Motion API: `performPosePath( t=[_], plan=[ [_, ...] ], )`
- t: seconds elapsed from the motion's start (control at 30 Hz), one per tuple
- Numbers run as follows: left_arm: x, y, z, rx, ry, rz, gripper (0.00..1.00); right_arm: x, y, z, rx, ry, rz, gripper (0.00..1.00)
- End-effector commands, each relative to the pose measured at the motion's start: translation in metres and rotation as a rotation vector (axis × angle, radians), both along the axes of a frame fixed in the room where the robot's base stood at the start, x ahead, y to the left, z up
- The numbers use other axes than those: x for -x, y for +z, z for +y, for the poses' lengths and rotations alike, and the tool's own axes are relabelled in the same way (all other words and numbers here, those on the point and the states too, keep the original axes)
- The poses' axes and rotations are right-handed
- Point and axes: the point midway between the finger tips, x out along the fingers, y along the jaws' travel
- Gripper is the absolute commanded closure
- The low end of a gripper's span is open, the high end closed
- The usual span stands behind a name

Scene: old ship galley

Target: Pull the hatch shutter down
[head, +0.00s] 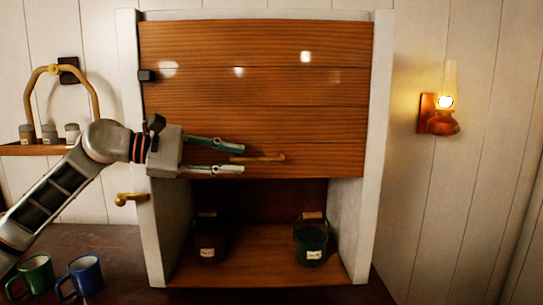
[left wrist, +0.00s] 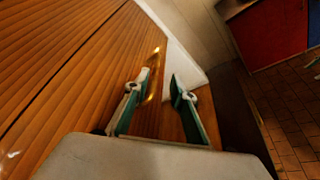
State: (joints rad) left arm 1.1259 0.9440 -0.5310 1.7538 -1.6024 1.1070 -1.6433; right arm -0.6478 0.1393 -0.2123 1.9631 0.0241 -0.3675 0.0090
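The hatch shutter (head: 255,90) is made of brown wooden slats in a white frame. It covers the upper part of the opening, and the lower part is open. A brass bar handle (head: 265,158) sits near the shutter's bottom edge. My left gripper (head: 240,158) is open, with one finger above and one below the handle's left end. In the left wrist view the brass handle (left wrist: 154,88) shows between the spread fingertips, and the fingers are apart. I cannot tell whether either finger touches it. My right gripper is not in view.
Inside the opening stand a dark jar (head: 208,245) and a green jar (head: 311,240). A brass knob (head: 130,198) juts from the left frame post. Green (head: 35,272) and blue (head: 84,274) mugs stand at lower left. A lit lamp (head: 440,110) hangs at right.

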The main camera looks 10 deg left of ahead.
Motion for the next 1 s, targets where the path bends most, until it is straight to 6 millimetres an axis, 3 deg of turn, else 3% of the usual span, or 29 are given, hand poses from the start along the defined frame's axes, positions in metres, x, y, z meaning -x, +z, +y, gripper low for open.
performPosePath(
  t=[0.17, 0.63, 1.0],
  plan=[
    [-0.003, 0.005, 0.003, -0.036, 0.011, -0.026, 0.75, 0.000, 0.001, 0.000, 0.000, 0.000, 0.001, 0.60],
    [-0.038, -0.007, -0.048, -0.031, 0.008, -0.023, 0.75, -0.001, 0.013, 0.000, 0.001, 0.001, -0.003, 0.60],
    [-0.045, -0.012, -0.056, -0.031, 0.011, -0.023, 0.75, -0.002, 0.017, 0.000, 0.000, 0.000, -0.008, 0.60]
  ],
)
